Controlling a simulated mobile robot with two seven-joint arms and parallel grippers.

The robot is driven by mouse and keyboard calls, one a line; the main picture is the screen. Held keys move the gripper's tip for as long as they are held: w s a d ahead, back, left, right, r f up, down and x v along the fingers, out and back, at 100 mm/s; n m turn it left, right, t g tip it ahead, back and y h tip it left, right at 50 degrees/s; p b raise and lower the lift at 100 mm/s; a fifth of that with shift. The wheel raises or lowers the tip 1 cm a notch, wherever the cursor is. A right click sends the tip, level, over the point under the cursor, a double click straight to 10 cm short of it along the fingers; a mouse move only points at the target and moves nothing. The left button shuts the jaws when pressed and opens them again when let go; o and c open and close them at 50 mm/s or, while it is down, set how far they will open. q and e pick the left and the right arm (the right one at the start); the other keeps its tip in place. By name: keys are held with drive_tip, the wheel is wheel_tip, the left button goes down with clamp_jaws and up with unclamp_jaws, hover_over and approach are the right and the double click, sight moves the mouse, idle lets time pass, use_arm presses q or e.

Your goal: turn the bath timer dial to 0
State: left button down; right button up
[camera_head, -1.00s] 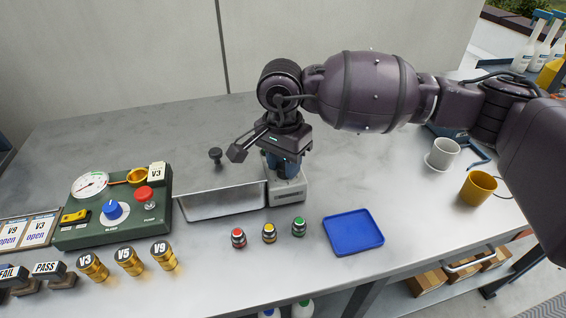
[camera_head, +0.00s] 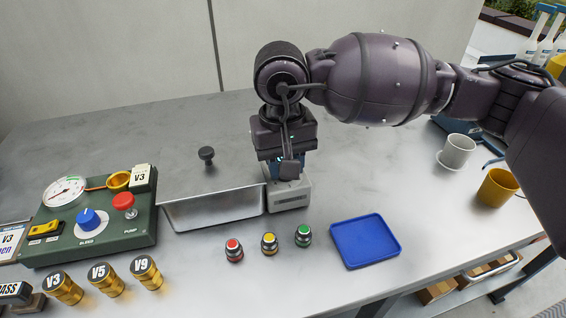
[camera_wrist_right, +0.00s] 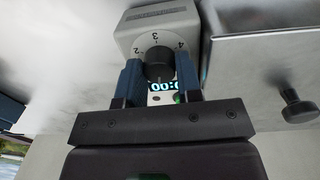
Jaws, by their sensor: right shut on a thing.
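The bath timer (camera_head: 289,196) is a small light-grey box beside the right end of the metal bath. My right gripper (camera_head: 284,167) is over it and hides most of its top in the head view. In the right wrist view the timer's housing (camera_wrist_right: 165,20) carries a dark round dial (camera_wrist_right: 158,66) ringed by a scale; 2, 3 and 4 are readable. The blue fingers of my right gripper (camera_wrist_right: 158,74) are shut on the dial, one at each side. A partly covered display shows zeros, with a green light beside it. The dial's pointer cannot be made out. My left gripper is not in view.
The lidded metal bath (camera_head: 215,208) with a black knob (camera_head: 206,155) adjoins the timer. Three small capped pots, including a green one (camera_head: 303,236), and a blue tray (camera_head: 364,241) stand in front. A green gauge box (camera_head: 110,240) is at left, cups at right.

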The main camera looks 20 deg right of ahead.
drive_tip(key=shift+f+n, duration=0.1)
drive_tip(key=shift+n, duration=0.3)
drive_tip(key=shift+n+b, duration=0.3)
drive_tip(key=shift+n, duration=0.1)
drive_tip(key=o, duration=0.9)
drive_tip(key=shift+o, duration=0.2)
wheel_tip(320, 180, up, 11)
drive_tip(key=p, duration=0.1)
drive_tip(key=shift+a+p, duration=0.25)
drive_tip(key=shift+p, duration=0.1)
